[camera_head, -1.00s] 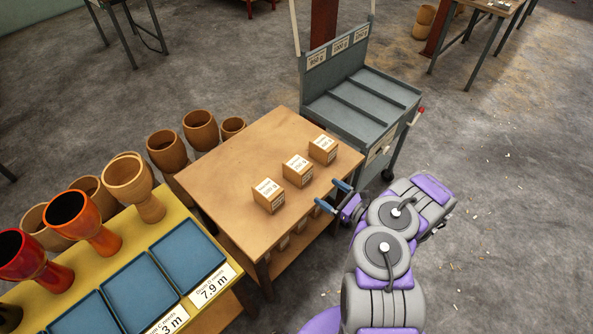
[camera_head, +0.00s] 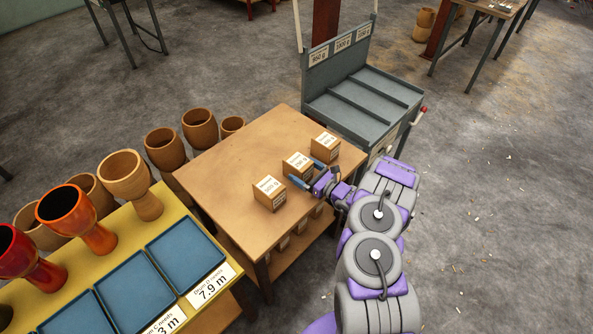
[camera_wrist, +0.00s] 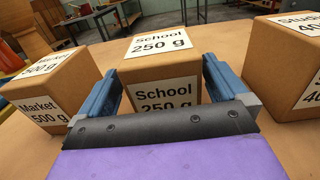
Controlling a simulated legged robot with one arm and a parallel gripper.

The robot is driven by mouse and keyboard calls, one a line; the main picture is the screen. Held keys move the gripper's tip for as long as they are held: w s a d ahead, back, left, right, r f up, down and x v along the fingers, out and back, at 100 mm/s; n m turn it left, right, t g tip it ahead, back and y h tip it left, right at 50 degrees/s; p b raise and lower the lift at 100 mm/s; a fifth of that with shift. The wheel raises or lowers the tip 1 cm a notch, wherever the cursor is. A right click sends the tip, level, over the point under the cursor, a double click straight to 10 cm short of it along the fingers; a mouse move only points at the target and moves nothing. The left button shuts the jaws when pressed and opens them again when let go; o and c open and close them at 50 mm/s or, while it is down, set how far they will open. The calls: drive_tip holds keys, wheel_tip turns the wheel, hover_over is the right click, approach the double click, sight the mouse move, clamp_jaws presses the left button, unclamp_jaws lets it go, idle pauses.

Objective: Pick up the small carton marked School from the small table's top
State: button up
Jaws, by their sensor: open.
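The small carton marked School, 250 g, stands upright on the small table's top as the middle one of three in the head view (camera_head: 296,163). It also shows in the wrist view (camera_wrist: 160,74), straight ahead. My gripper (camera_head: 304,171) is open at the carton. In the wrist view its two blue fingers (camera_wrist: 160,90) stand on either side of the School carton, with the carton's near face between them. I cannot tell whether the fingers touch it. The small table (camera_head: 235,165) has a plain wooden top.
The Market 500 g carton (camera_wrist: 55,88) stands close on the left and the Studio carton (camera_wrist: 285,68) close on the right. A grey trolley (camera_head: 360,100) with slotted trays stands behind. A yellow table (camera_head: 120,230) with drums and blue trays is at the left.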

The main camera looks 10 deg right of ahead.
sight(298, 165)
drive_tip(key=w, duration=0.2)
drive_tip(key=shift+w+a+b, duration=0.1)
drive_tip(key=shift+w+b, duration=0.2)
drive_tip(key=shift+b, duration=0.1)
drive_tip(key=shift+w+a+r, duration=0.1)
drive_tip(key=shift+a, duration=0.85)
drive_tip(key=shift+c, duration=1.2)
drive_tip(key=shift+d, duration=0.65)
drive_tip(key=c, duration=0.6)
drive_tip(key=shift+a, duration=0.15)
drive_tip(key=c, duration=0.3)
drive_tip(key=shift+a, duration=0.3)
